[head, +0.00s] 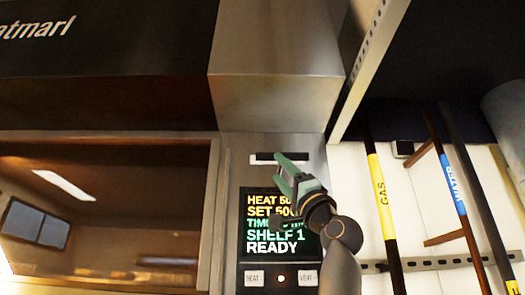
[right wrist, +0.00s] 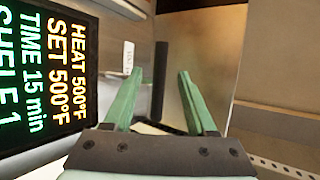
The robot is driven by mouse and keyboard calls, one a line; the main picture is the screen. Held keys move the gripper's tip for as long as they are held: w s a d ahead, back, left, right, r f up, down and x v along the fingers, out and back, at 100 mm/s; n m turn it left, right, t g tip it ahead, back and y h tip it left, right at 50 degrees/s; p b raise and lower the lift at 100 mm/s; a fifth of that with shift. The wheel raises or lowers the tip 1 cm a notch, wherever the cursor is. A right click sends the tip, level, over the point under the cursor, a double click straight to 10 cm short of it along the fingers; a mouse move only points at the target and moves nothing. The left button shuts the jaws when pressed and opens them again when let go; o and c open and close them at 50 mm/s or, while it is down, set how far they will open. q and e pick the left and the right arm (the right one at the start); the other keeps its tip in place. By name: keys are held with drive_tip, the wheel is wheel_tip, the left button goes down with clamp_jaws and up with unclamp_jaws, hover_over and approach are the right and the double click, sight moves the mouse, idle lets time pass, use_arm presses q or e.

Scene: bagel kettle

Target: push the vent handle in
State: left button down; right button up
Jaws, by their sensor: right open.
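The vent handle appears to be a dark horizontal bar (head: 264,157) on the steel panel above the display, partly hidden by my fingers in the head view. In the right wrist view the dark bar (right wrist: 160,85) stands upright in the picture, between my fingertips and beyond them. My right gripper (head: 279,168) is open, its green fingers pointing at the panel just in front of the bar. The fingers also show in the right wrist view (right wrist: 160,75), with nothing held between them. I cannot tell whether they touch the bar. My left gripper is not in view.
The lit display (head: 268,222) sits below the bar, with HEAT (head: 255,278) and VENT (head: 307,277) buttons under it. An oven window (head: 110,215) is at left. A steel box (head: 275,75) juts out above. Yellow GAS (head: 381,195) and blue WATER (head: 453,183) pipes stand at right.

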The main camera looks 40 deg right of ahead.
sight(270, 157)
drive_tip(key=p+x, duration=0.6)
drive_tip(key=x, duration=0.3)
drive_tip(key=shift+r, duration=0.35)
drive_tip(key=shift+w+r+h+p, duration=0.3)
drive_tip(key=shift+w+r+p, duration=0.2)
drive_tip(key=shift+p, duration=0.2)
drive_tip(key=shift+f, duration=0.1)
clamp_jaws()
idle(0.3)
